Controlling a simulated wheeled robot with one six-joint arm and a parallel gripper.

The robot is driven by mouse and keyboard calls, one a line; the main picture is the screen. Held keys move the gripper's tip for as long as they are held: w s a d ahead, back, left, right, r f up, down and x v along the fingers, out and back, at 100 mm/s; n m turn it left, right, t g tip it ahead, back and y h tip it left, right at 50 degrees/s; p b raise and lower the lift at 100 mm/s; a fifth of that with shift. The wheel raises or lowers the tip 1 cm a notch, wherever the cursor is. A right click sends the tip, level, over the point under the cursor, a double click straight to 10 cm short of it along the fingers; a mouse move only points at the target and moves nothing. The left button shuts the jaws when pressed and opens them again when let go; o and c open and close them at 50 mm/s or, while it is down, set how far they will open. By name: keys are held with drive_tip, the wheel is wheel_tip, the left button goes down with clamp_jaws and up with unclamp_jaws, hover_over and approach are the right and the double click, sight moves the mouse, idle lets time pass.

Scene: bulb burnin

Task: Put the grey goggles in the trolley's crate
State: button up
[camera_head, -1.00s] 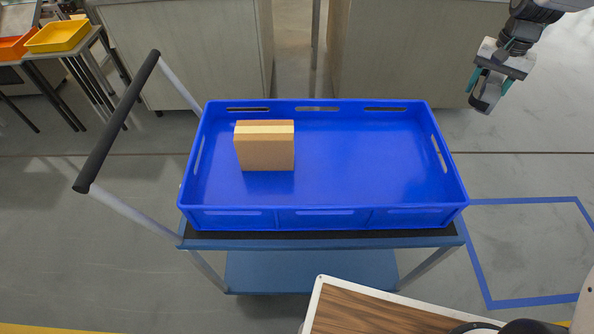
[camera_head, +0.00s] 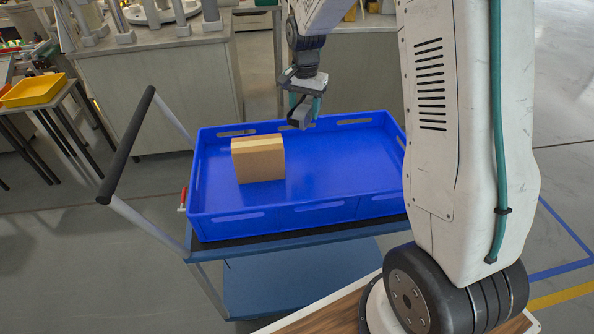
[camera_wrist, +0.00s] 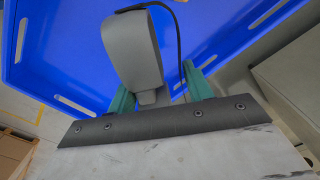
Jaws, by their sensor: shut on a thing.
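The grey goggles (camera_wrist: 133,50) are between the green-sided fingers of my gripper (camera_wrist: 158,98) in the wrist view, with a dark strap curving above them. In the head view my gripper (camera_head: 302,100) is over the far side of the blue crate (camera_head: 310,211), pointing down. The goggles (camera_head: 299,113) show as a dark grey shape at its tip. The crate sits on the trolley (camera_head: 298,272). I cannot tell how high above the crate's floor the goggles are.
A brown cardboard box (camera_head: 258,161) stands in the left part of the crate. The crate's right and middle floor is bare. The trolley's black handle (camera_head: 127,146) rises at the left. Grey cabinets (camera_head: 185,97) stand behind; a yellow tray (camera_head: 34,90) is at far left.

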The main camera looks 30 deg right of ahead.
drive_tip(key=s+d+f+m, duration=0.4)
drive_tip(key=s+d+m, duration=0.5)
drive_tip(key=m, duration=0.2)
hover_over(344, 164)
wheel_tip(344, 164, down, 6)
drive_tip(key=shift+r, duration=0.2)
drive_tip(key=shift+w+f, duration=0.1)
drive_tip(key=shift+f, duration=2.2)
drive_tip(key=shift+f, duration=0.1)
drive_tip(key=o, duration=1)
drive_tip(key=shift+c, duration=0.2)
